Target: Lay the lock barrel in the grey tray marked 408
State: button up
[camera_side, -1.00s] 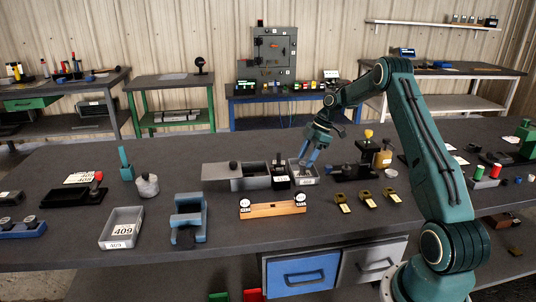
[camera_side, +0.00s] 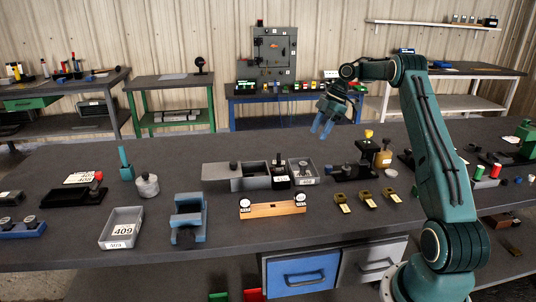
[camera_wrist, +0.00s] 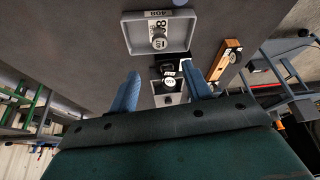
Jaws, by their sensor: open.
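The grey tray marked 408 (camera_side: 309,181) sits on the bench, right of the middle. In the wrist view the tray (camera_wrist: 130,36) is at the top, with its 408 label upside down. A small grey cylindrical piece, which looks like the lock barrel (camera_wrist: 158,42), is inside the tray walls. It also shows as a small dark-topped piece in the tray in the side view (camera_side: 303,166). I cannot tell surely whether it stands or lies. My gripper (camera_side: 321,128) is open and empty, raised well above and behind the tray; its fingers (camera_wrist: 161,72) are spread apart.
Left of the tray are a black block with a knob (camera_side: 280,173) and a grey open box (camera_side: 222,172). A tray marked 409 (camera_side: 122,238) is at the front left. A wooden block with two dials (camera_side: 272,209) lies in front. Brass pieces (camera_side: 367,199) sit to the right.

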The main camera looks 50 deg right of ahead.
jog(key=shift+a+r, duration=0.1)
dwell(0.6)
jog(key=s+a+r+m+h, duration=0.1)
jog(key=a+r+m, duration=0.1)
jog(key=a+r, duration=0.45)
jog(key=s+a+r+m+t, duration=0.1)
jog(key=a+r, duration=0.3)
jog(key=a, duration=0.6)
jog(key=s+a+r+m+h, duration=0.1)
jog(key=a+r+m, duration=0.1)
jog(key=a+r, duration=0.5)
jog(key=s+a+f+m, duration=0.1)
jog(key=s+a+m, duration=0.2)
jog(key=s+a, duration=0.75)
jog(key=s+a+f+m+t+h, duration=0.1)
jog(key=s+f, duration=0.1)
jog(key=s, duration=0.3)
jog(key=s+a+f+m, duration=0.1)
jog(key=s+f, duration=0.2)
jog(key=s, duration=0.3)
jog(key=shift+s+f+m+t+h, duration=0.15)
jog(key=shift+f+m+t+h, duration=0.1)
jog(key=shift+m+t+h, duration=0.15)
